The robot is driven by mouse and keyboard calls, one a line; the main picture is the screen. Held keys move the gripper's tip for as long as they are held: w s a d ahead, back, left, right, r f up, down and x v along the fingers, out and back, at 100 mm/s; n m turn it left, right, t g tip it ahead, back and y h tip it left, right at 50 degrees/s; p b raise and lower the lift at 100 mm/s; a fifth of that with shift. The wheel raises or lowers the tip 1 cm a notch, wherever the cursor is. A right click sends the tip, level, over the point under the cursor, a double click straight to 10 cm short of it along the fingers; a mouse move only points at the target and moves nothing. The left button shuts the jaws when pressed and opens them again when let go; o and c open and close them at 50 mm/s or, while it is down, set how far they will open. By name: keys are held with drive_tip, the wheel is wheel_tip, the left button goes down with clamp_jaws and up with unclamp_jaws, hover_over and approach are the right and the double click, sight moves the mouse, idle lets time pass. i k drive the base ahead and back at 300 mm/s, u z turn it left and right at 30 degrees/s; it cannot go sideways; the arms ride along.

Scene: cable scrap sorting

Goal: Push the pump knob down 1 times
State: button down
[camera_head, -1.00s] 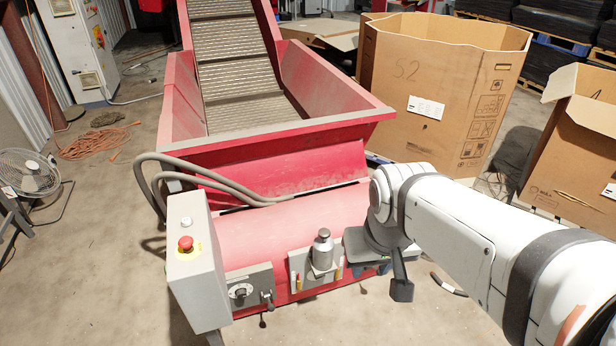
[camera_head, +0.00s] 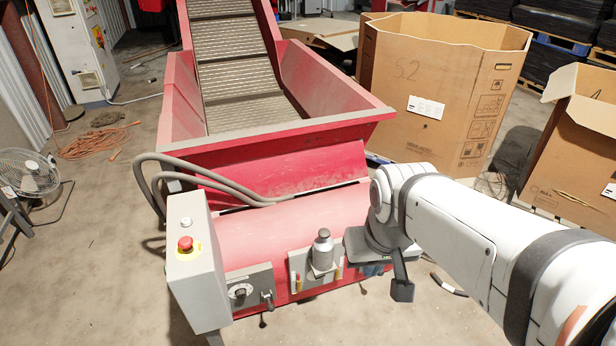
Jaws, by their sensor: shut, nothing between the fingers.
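A silver bottle-shaped pump (camera_head: 323,254) stands on a grey bracket on the front of the red machine. Its small round knob (camera_head: 323,233) is at the top and in clear view. My white arm comes in from the right. My dark grey gripper (camera_head: 402,289) is shut and empty, pointing down. In the picture it is to the right of the pump and lower than the knob, apart from both. The fingertips are small and hard to make out.
A grey control box (camera_head: 196,262) with a red button stands to the left of the pump. A grey switch plate (camera_head: 248,290) lies between them. Grey hoses (camera_head: 215,178) curve over the machine. Large cardboard boxes (camera_head: 440,95) stand behind my arm.

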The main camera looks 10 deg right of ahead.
sight(325, 234)
drive_tip(key=z, duration=0.05)
drive_tip(key=k, duration=0.6)
drive_tip(key=z, duration=0.5)
drive_tip(key=i, duration=1.55)
drive_tip(key=u, duration=0.45)
